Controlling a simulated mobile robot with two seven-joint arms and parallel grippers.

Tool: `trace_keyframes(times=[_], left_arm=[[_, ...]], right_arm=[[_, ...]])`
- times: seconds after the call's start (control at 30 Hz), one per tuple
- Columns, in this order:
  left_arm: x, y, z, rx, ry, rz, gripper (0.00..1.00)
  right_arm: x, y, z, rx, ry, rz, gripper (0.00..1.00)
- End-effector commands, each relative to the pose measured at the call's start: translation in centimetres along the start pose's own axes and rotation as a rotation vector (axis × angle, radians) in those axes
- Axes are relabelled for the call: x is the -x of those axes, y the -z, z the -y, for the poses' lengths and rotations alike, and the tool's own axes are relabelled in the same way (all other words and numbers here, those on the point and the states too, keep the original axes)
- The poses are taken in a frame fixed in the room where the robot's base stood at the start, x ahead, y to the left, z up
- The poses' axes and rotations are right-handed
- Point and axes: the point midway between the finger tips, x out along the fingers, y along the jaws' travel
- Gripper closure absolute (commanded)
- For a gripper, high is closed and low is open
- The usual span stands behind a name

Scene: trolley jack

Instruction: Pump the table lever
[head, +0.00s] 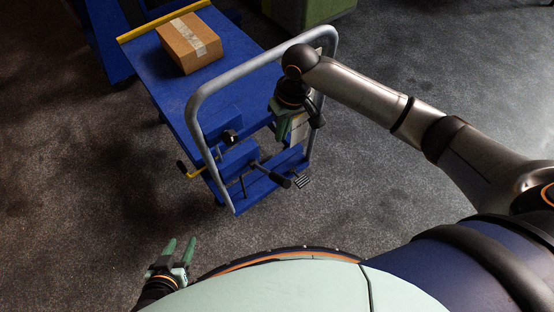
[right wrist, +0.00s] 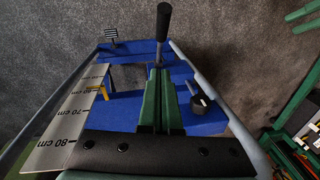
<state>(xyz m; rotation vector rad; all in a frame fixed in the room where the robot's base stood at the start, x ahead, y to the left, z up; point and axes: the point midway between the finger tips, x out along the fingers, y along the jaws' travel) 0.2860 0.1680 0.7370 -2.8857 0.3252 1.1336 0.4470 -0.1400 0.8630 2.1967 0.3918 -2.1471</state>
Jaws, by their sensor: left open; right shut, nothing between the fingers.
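A blue lift trolley (head: 168,84) stands ahead of me with a grey tube handle frame (head: 238,75). Low at its near end a metal lever with a black grip (head: 280,181) sticks out; its black grip (right wrist: 163,20) is also at the top of the right wrist view. My right gripper (head: 286,128) points down inside the handle frame, above the lever. Its green fingers (right wrist: 158,72) are shut with nothing between them. In the right wrist view their tips lie in line with the lever's rod; I cannot tell if they touch. My left gripper (head: 181,252) is open and empty, well away from the trolley.
A cardboard box (head: 188,43) sits on the trolley top. A pedal (head: 302,178) is beside the lever, and a black knob (head: 230,136) sits higher. A yellow lever (head: 190,172) juts left. A centimetre scale (right wrist: 66,125) stands beside the right fingers. Floor left of the trolley is clear.

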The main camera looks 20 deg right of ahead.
Motion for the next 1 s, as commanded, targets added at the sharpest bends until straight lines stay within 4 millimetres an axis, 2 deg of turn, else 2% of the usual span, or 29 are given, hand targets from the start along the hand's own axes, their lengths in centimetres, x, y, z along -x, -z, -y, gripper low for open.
trace_keyframes(times=[0.23,0.37,0.47,0.83,1.0], left_arm=[[-0.1,0.0,0.0,0.000,0.000,-0.001,0.50],[-0.1,-0.1,0.0,0.000,0.000,-0.002,0.50],[-0.2,-0.2,0.0,0.000,0.000,-0.002,0.50],[-0.9,-0.9,0.1,-0.001,0.000,-0.003,0.50],[-0.5,-0.5,0.1,-0.001,0.000,-0.003,0.50]], right_arm=[[-0.2,0.0,0.0,0.001,0.001,-0.002,1.00],[-1.1,0.0,0.1,0.000,0.002,-0.001,1.00],[-2.6,0.0,0.1,0.000,0.003,0.000,1.00],[-10.4,0.0,0.1,0.001,0.001,-0.002,1.00],[-11.9,-1.9,0.0,0.002,0.001,-0.002,1.00]])
